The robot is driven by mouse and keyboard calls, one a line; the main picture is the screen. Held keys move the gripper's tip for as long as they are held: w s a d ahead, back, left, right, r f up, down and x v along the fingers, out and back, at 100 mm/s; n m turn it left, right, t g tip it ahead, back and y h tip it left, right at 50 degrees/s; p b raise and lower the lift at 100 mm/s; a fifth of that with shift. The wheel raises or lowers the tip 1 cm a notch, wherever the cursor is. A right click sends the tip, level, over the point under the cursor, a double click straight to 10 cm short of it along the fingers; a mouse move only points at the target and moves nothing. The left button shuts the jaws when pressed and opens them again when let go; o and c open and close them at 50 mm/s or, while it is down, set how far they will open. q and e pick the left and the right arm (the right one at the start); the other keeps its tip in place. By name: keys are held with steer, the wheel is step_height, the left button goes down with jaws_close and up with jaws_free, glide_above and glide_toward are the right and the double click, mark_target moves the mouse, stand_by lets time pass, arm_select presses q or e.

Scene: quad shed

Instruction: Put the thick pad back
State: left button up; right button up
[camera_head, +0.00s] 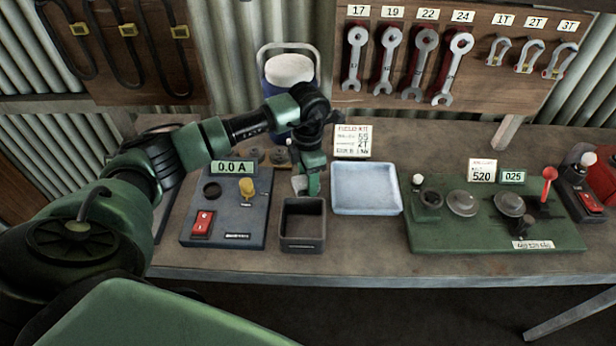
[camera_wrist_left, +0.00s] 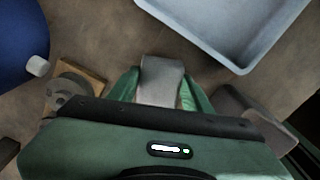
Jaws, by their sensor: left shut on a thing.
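My left gripper (camera_head: 306,188) is above the bench, just behind and over the rim of a small dark open box (camera_head: 303,244). It is shut on a grey block, which looks like the thick pad (camera_head: 298,185). In the left wrist view the pad (camera_wrist_left: 160,78) sits between the two green fingers of the gripper (camera_wrist_left: 160,95). The pad's lower part is hidden by the gripper body there. The inside of the dark box looks empty in the head view. My right gripper is not in view.
A pale blue tray (camera_head: 366,209) lies right of the dark box. A grey power unit (camera_head: 222,228) reading 0.0 A stands left, a green test board (camera_head: 470,238) right. Round dark parts (camera_head: 281,157), a sign (camera_head: 352,141) and a blue cooler (camera_head: 284,85) stand behind.

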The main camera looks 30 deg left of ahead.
arm_select(q)
steer(key=shift+f, duration=0.25)
steer(key=o, duration=1.3)
steer(key=shift+r, duration=0.1)
steer(key=shift+r, duration=0.15)
steer(key=shift+r, duration=0.2)
step_height(320, 180, up, 12)
steer(key=b, duration=0.3)
steer(key=shift+f+b, duration=0.15)
steer(key=shift+b, duration=0.2)
